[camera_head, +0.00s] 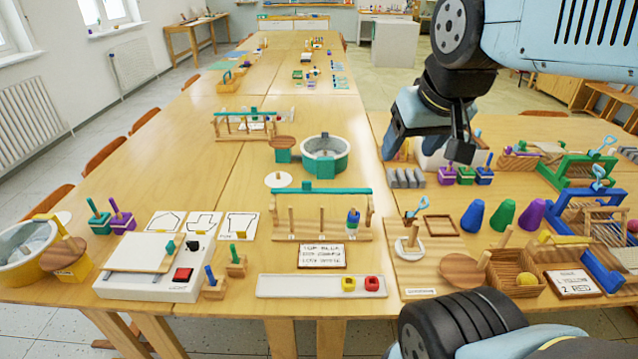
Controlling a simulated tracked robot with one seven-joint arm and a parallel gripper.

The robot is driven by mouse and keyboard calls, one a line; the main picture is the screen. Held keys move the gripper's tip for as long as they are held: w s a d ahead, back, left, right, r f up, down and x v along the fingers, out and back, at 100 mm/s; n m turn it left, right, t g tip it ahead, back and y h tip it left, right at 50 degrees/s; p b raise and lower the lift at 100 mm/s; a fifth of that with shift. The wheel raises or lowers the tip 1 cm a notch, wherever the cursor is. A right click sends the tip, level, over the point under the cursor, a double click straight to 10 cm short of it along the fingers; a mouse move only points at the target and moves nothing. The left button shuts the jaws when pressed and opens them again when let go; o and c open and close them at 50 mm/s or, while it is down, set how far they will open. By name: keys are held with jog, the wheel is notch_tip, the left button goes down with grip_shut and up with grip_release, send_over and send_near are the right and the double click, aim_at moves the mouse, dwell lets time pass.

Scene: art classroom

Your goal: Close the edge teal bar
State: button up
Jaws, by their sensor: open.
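A teal bar (330,191) lies along the top of a wooden peg rack (275,230) near the front middle of the table. It has a small teal knob. Under it stand wooden pegs, the right one carrying blue and green pieces. A second teal bar (249,112) tops a similar rack farther back on the left. I cannot tell which one is the edge bar. My gripper (427,148) hangs from the upper right, behind and right of the front rack, over the right table. It is open, apart from both bars, with its fingertips partly unclear.
A printed card (322,256) and a white tray (275,286) with yellow and red pieces lie before the front rack. A teal-rimmed round tub (325,165) stands behind it. Blue, green and purple cones (503,213) and several fixtures crowd the right table.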

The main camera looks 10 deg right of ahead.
jog(key=shift+w+r, duration=0.25)
jog(key=shift+w, duration=0.2)
jog(key=shift+c, duration=1.4)
jog(key=w, duration=0.2)
jog(key=w+a+r+g, duration=0.1)
jog(key=w, duration=0.2)
jog(key=w+r+g, duration=0.1)
jog(key=w, duration=0.2)
jog(key=shift+w+a+r, duration=0.15)
jog(key=shift+w+a, duration=0.05)
jog(key=shift+w, duration=0.05)
grip_shut()
jog(key=w+a+f+m+g, duration=0.1)
jog(key=w+a+f+g, duration=0.15)
jog(key=w, duration=0.55)
jog(key=w+a+f+g, duration=0.1)
jog(key=w+f, duration=0.2)
jog(key=w, duration=0.5)
jog(key=w+a+f+m+g, duration=0.1)
jog(key=w+a+f+g, duration=0.1)
jog(key=w, duration=0.6)
jog(key=w+a+f+g, duration=0.3)
jog(key=w+f, duration=0.7)
jog(key=f, duration=0.2)
jog(key=s+a+f, duration=0.1)
jog(key=s+f, duration=0.7)
jog(key=f, duration=0.1)
jog(key=shift+a+y, duration=0.15)
jog(key=shift+y, duration=0.25)
